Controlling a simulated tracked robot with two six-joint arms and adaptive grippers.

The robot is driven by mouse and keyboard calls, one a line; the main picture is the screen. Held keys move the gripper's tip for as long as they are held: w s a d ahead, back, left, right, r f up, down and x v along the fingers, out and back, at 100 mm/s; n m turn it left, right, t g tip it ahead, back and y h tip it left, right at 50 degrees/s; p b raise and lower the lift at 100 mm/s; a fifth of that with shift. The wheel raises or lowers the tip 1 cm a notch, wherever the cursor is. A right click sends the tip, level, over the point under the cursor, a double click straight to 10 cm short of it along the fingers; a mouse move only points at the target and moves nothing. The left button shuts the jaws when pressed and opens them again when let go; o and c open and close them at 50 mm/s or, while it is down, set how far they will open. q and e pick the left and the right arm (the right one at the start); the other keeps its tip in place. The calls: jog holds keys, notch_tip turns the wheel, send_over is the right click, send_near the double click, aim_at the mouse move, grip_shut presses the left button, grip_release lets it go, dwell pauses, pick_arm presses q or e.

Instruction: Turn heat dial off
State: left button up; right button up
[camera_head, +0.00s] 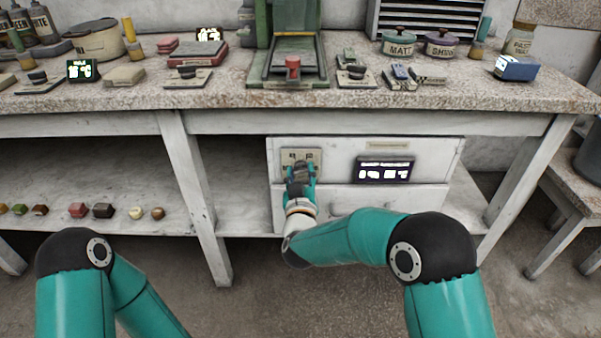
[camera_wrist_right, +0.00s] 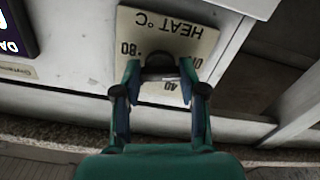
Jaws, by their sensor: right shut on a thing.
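The heat dial is a dark round knob (camera_wrist_right: 160,62) on a beige plate (camera_wrist_right: 190,45) marked "HEAT °C", with 80 and 40 legible in the right wrist view, where it appears upside down. In the head view the plate (camera_head: 313,155) is on the white drawer cabinet under the bench. My right gripper (camera_head: 301,172) reaches the plate from the front; in the wrist view its fingers (camera_wrist_right: 160,75) are shut around the knob, one on each side. The fingers partly hide the plate's markings, and I cannot tell the pointer's setting. My left gripper is outside the views; only my left arm shows.
A dark display panel (camera_head: 384,170) sits right of the plate on the cabinet (camera_head: 455,160). A bench leg (camera_head: 196,195) stands to the left. The bench top (camera_head: 230,97) above carries a green press (camera_head: 262,50), pots and small blocks. Several small coloured blocks lie on the lower left shelf.

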jog(key=shift+s+f, duration=0.15)
jog(key=shift+f, duration=0.35)
jog(key=o, duration=1)
jog(key=shift+o, duration=0.7)
jog(key=shift+r, duration=0.25)
jog(key=s, duration=1.1)
jog(key=shift+s, duration=0.4)
